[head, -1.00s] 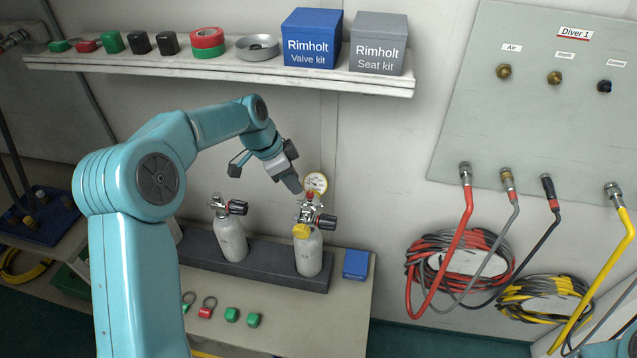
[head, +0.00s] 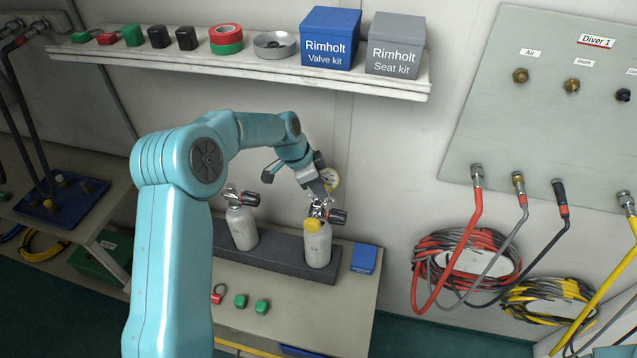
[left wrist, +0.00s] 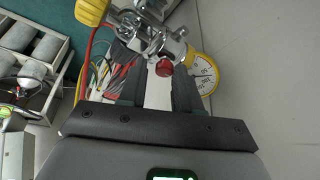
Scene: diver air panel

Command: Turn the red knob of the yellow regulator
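The yellow regulator, with its yellow cap (head: 312,224) and yellow-rimmed gauge (head: 331,179), is on the right grey cylinder (head: 318,246). In the left wrist view its yellow cap (left wrist: 92,12) is at the top left and its gauge (left wrist: 203,73) at the right. The red knob (left wrist: 164,68) lies between the finger ends of my left gripper (left wrist: 151,68). The fingers are apart; I cannot tell whether one touches the knob. In the head view my left gripper (head: 321,196) points down at the regulator and hides the knob. My right gripper is not in view.
A second cylinder (head: 242,228) with a black-knobbed valve stands to the left in the same dark rack (head: 279,252). A shelf (head: 240,66) with boxes hangs above. A blue block (head: 364,257) lies right of the rack. Hoses (head: 470,262) hang at the right.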

